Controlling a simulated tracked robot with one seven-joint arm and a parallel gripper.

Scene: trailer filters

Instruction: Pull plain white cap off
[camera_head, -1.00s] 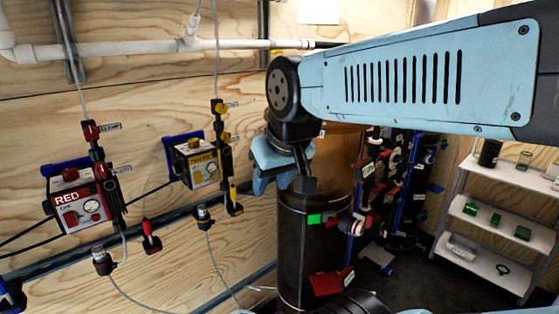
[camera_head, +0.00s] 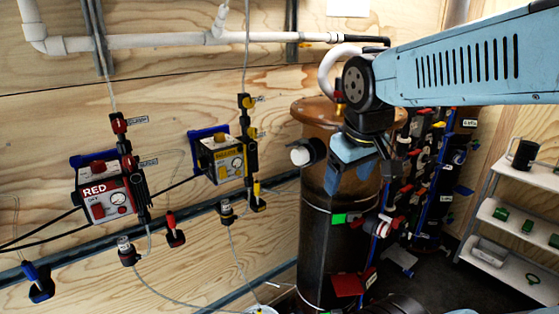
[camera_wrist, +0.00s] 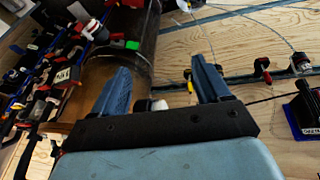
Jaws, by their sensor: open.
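A plain white cap (camera_head: 300,155) sits on a dark fitting at the upper left side of the tall dark cylinder (camera_head: 314,240). My gripper (camera_head: 349,180) hangs in front of the cylinder, to the right of the cap and apart from it. Its blue fingers are open with nothing held between them. In the wrist view my gripper (camera_wrist: 160,66) shows two spread blue fingers. A white cap-like end (camera_wrist: 159,105) shows just past the black palm edge, partly hidden by it.
The red-labelled box (camera_head: 103,198) and the yellow box (camera_head: 224,158) are on the plywood wall at left, with hoses hanging below. Another column of valves and tags (camera_head: 440,170) stands right of the cylinder. A white shelf (camera_head: 510,220) is at far right.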

